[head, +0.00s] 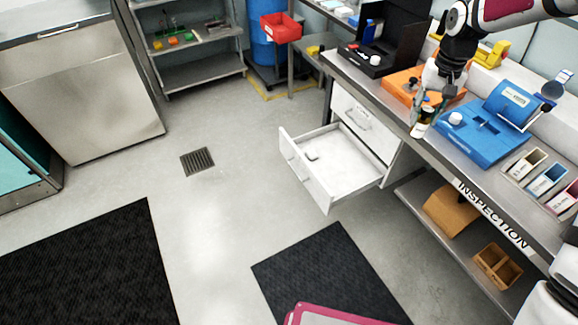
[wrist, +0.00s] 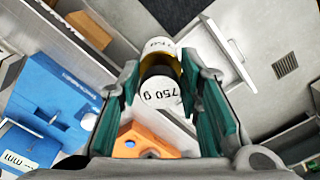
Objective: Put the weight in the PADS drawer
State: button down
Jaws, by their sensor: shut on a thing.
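My gripper (head: 424,112) is above the front edge of the inspection bench, pointing down. In the wrist view its two teal fingers (wrist: 162,115) are closed around the weight (wrist: 160,94), a short cylinder with a white face reading "750 g". In the head view the weight (head: 420,129) shows dark and yellowish with a white lower part, partly hidden by the fingers. A white drawer (head: 335,180) under the bench stands pulled out, lower left of the gripper. A small dark item (head: 312,156) is at its inner left side. I cannot read a PADS label.
Another drawer (head: 365,123) above the open one is shut. On the bench are an orange block (head: 400,84), a blue device (head: 480,135) and labelled bins (head: 525,165). A lower shelf holds wooden boxes (head: 497,265). The floor left of the drawer is clear.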

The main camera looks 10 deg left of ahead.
aim_at(330, 181)
jog(key=i+l+u, duration=0.55)
jog(key=u, duration=0.3)
jog(key=i+l, duration=0.1)
jog(key=l, duration=0.25)
